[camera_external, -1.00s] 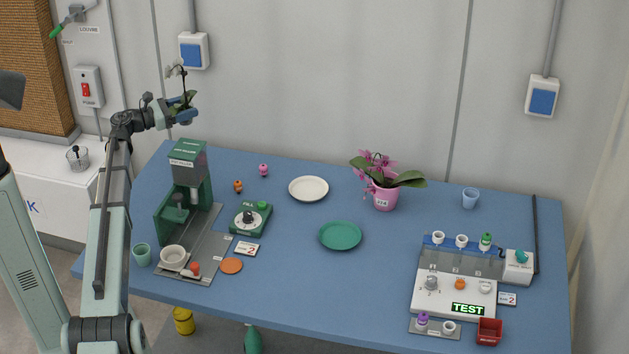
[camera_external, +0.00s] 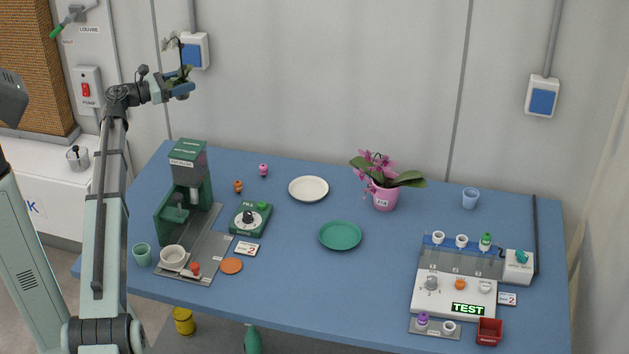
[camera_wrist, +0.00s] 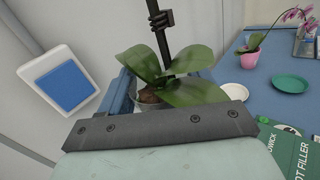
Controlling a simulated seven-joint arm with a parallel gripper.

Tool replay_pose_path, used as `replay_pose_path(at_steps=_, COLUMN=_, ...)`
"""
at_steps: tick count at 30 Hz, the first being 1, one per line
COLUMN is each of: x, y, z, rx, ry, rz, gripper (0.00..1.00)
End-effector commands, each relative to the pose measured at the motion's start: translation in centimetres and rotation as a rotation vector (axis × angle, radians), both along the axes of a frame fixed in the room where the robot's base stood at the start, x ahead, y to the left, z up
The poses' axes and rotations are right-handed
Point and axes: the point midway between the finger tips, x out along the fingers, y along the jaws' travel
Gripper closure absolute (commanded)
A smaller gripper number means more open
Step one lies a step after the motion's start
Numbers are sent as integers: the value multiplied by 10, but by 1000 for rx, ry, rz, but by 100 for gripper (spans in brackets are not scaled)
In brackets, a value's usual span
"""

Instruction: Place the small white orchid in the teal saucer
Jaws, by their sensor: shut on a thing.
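The small white orchid (camera_external: 178,77) is held high above the back left of the table in my gripper (camera_external: 181,90). Its pale flowers show at the top of a dark stem. In the wrist view its green leaves (camera_wrist: 190,93) and part of its pot (camera_wrist: 146,97) show between the blue fingers of my gripper (camera_wrist: 160,95); the flowers are out of that view. My gripper is shut on the orchid. The teal saucer (camera_external: 340,236) lies empty on the middle of the table, well to the right and below; it also shows in the wrist view (camera_wrist: 290,83).
The green pot filler (camera_external: 188,165) stands below my gripper. A cream saucer (camera_external: 308,188) and a pink-potted orchid (camera_external: 384,196) stand behind the teal saucer. A white test station (camera_external: 455,292) is at right. The table around the teal saucer is mostly clear.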

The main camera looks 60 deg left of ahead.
Motion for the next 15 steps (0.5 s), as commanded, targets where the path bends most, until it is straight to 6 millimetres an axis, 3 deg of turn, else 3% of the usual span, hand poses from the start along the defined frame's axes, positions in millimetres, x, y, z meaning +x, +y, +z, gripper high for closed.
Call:
replay_pose_path(at_steps=3, x=2, y=-1, z=20, rx=2, ry=-1, rz=-1, gripper=81)
replay_pose_path(at_steps=11, x=47, y=-45, z=15, rx=-7, ry=9, rz=-30, gripper=81)
replay_pose_path(at_steps=15, x=77, y=-77, z=14, rx=-13, ry=15, rz=-50, gripper=81)
